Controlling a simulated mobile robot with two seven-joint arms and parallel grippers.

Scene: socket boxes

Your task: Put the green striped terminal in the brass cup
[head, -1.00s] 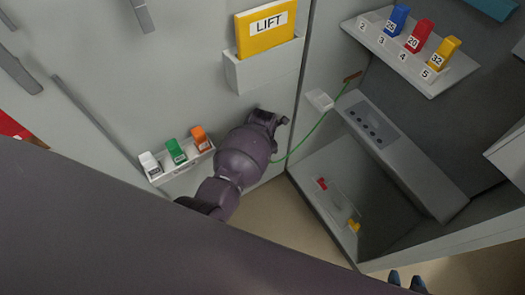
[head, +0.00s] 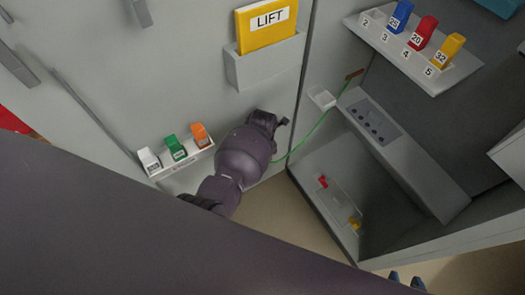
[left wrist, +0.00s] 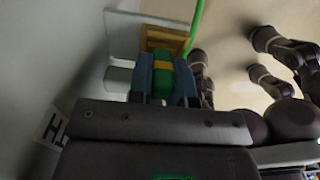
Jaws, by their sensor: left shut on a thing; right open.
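In the left wrist view the green terminal with a yellow stripe (left wrist: 163,77) stands between the two blue fingers of my left gripper (left wrist: 163,90), which is shut on it. The brass cup (left wrist: 167,38), a brass-yellow box shape, shows just beyond the terminal's far end; I cannot tell whether they touch.
A yellow LIFT folder (head: 266,27) stands in a holder above.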

